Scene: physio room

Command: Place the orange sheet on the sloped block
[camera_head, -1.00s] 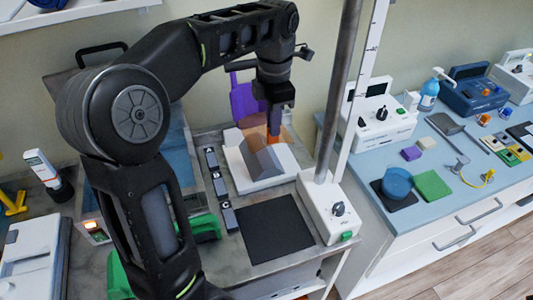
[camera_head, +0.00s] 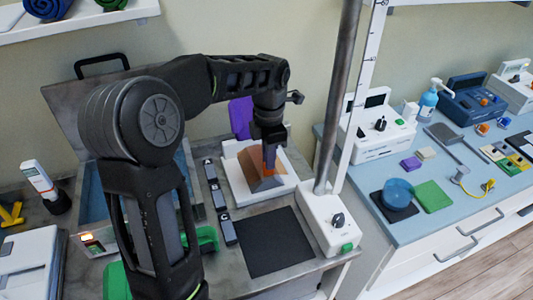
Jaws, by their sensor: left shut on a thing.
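My left gripper (camera_head: 269,162) points down over the block's ridge and is shut on the sheet's upper edge. The gripper hides part of the sheet and of the block's top, so I cannot tell how closely the sheet touches along there. My right gripper is not in view.
A black mat (camera_head: 266,240) lies in front of the block. Several small dark blocks (camera_head: 219,199) stand in a row to its left. A metal pole with a white control box (camera_head: 329,224) stands to the right. A purple thing (camera_head: 240,118) is behind.

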